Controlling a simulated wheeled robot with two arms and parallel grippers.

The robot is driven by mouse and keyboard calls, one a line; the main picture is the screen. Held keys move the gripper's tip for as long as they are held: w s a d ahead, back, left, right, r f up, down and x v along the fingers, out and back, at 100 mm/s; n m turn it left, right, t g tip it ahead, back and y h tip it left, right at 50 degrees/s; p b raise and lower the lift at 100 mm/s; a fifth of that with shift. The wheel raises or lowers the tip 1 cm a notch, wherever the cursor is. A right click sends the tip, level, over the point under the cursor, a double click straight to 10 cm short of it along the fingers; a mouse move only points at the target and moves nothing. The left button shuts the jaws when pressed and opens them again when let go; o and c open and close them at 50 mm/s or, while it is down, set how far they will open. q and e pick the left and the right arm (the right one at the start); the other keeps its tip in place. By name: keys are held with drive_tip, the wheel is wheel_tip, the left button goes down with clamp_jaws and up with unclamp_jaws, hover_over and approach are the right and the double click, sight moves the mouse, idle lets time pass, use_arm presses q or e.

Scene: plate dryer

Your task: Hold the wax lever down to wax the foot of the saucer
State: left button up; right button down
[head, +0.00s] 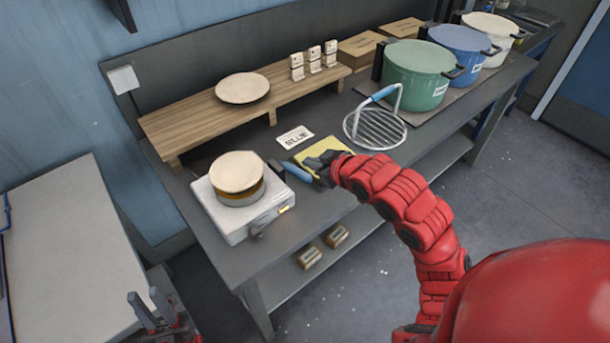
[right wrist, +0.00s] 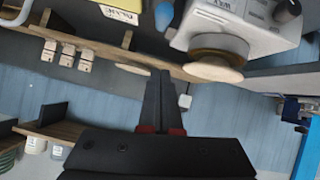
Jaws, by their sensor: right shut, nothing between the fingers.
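The white wax machine (head: 240,210) stands on the left part of the dark bench. A cream saucer (head: 236,171) rests on its round brown top; the saucer (right wrist: 214,72) also shows in the right wrist view. The wax lever (head: 297,171), with a blue grip, sticks out on the machine's right side. My right gripper (head: 318,166) is shut and empty, close to the grip's right end. Contact cannot be told. In the right wrist view its fingers (right wrist: 160,76) are together. My left gripper (head: 146,295) is open, low at the left, away from the bench.
A wooden shelf (head: 200,121) behind carries another saucer (head: 242,88) and small wooden pieces. A wire rack (head: 377,130) and green pot (head: 415,77) stand to the right. A pale table (head: 70,240) is at the left.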

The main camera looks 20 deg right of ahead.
drive_tip(key=p, duration=0.1)
hover_over(305, 176)
drive_tip(key=w+a, duration=0.1)
wheel_tip(305, 176, down, 3)
drive_tip(key=f, duration=0.1)
drive_tip(key=p, duration=0.1)
drive_tip(key=f, duration=0.1)
drive_tip(key=shift+s+d+f, duration=0.3)
drive_tip(key=shift+s+f, duration=0.05)
drive_tip(key=shift+s+d+f+p, duration=0.15)
drive_tip(key=shift+d+f+p, duration=0.1)
drive_tip(key=shift+f+p, duration=0.2)
drive_tip(key=shift+f, duration=0.15)
